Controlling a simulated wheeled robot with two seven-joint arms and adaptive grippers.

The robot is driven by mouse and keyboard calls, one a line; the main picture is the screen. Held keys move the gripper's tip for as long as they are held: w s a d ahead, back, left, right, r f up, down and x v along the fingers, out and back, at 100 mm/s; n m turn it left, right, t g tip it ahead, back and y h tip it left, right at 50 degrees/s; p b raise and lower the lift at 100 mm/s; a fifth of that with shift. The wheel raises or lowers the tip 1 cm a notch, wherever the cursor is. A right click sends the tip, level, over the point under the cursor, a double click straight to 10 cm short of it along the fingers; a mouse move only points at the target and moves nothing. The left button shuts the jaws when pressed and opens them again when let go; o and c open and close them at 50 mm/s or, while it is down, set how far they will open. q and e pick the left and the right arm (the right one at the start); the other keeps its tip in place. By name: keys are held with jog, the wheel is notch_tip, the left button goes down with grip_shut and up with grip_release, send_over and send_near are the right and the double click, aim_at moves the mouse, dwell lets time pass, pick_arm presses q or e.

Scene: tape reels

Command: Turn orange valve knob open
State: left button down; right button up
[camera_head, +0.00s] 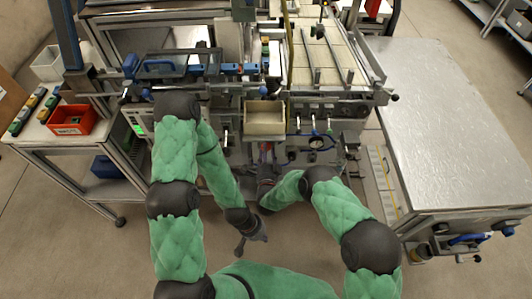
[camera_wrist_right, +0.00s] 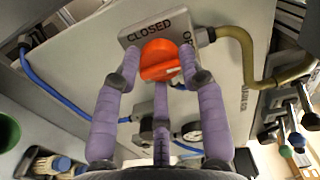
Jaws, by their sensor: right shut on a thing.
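The orange valve knob (camera_wrist_right: 159,62) shows in the right wrist view, on a light panel beneath a plate (camera_wrist_right: 150,33) marked CLOSED, with a second, partly hidden word down its right side. My right gripper (camera_wrist_right: 160,72) has purple padded fingers on both sides of the knob and is shut on it. A third finger comes up from below. In the head view my right gripper (camera_head: 266,168) is at the front of the machine, and the knob is too small to make out surely. My left gripper (camera_head: 240,248) hangs low over the floor, away from the machine; its jaws are unclear.
Around the knob are a blue hose (camera_wrist_right: 62,98), an olive hose (camera_wrist_right: 249,62) and a gauge (camera_wrist_right: 188,131). In the head view a beige bin (camera_head: 265,120) sits above my right gripper. A metal table (camera_head: 450,120) stands right, and a red tray (camera_head: 72,121) left.

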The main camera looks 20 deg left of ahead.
jog(key=shift+w+d+r, duration=0.25)
jog(key=shift+w+r, duration=0.15)
jog(key=shift+w, duration=0.05)
jog(key=o, duration=1.1)
jog(key=shift+c, duration=0.2)
jog(key=shift+o, duration=0.4)
jog(key=shift+s+d+f, duration=0.1)
jog(key=shift+f, duration=0.05)
jog(key=shift+s+f, duration=0.1)
jog(key=shift+s, duration=0.05)
notch_tip(320, 180, up, 10)
